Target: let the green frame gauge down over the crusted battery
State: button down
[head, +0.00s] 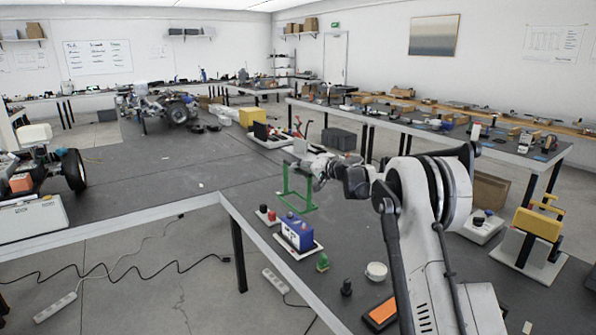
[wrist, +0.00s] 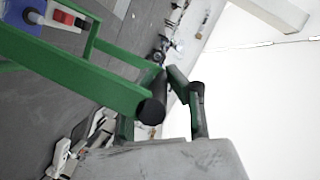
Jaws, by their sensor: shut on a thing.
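The green frame gauge (head: 285,180) hangs upright from my gripper (head: 316,170), which is shut on it near its top. The blue battery (head: 298,234), with dark tops and pale patches, stands on a white tray. The gauge is above and slightly behind the battery in the head view, apart from it. Any crust is too small to make out. In the wrist view, green bars of the gauge (wrist: 75,72) cross the left, and a blue corner, probably the battery (wrist: 9,66), shows at the left edge. The grip itself is partly hidden.
A red-and-black switch block (head: 267,215) sits left of the battery; it also shows in the wrist view (wrist: 67,18). A green knob (head: 322,263), a white round cap (head: 376,271) and a dark knob (head: 346,287) stand in front.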

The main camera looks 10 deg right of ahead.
jog(key=shift+f+b, duration=1.65)
jog(key=shift+f, duration=1.15)
jog(key=shift+b, duration=0.6)
